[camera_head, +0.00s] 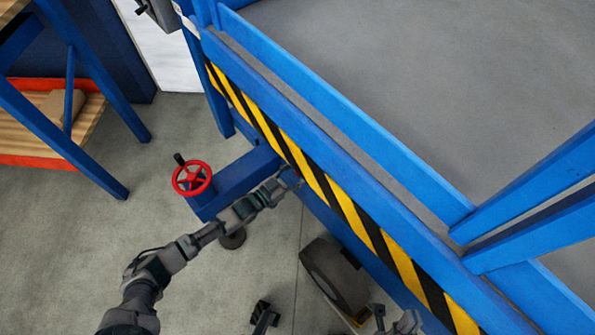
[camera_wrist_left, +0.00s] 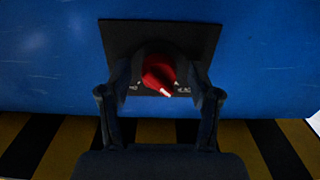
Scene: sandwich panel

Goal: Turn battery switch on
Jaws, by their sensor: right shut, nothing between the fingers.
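The battery switch is a red rotary knob (camera_wrist_left: 158,72) on a dark square plate (camera_wrist_left: 120,38), fixed to a blue panel in the left wrist view. Its white-tipped pointer points down and slightly right, between two small white labels too blurred to read. My left gripper (camera_wrist_left: 160,85) is open, with one finger on each side of the knob; contact is unclear. In the head view, my left gripper (camera_head: 286,182) is at the striped blue side rail, and the knob is hidden there. My right gripper (camera_head: 379,316) is shut and empty at the bottom edge, away from the switch.
A red handwheel (camera_head: 192,178) stands on a blue beam left of my left gripper. A yellow-black striped rail (camera_head: 345,205) runs diagonally along the blue frame. A wheel (camera_head: 333,272) is below it. A blue shelf rack (camera_head: 75,150) stands left.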

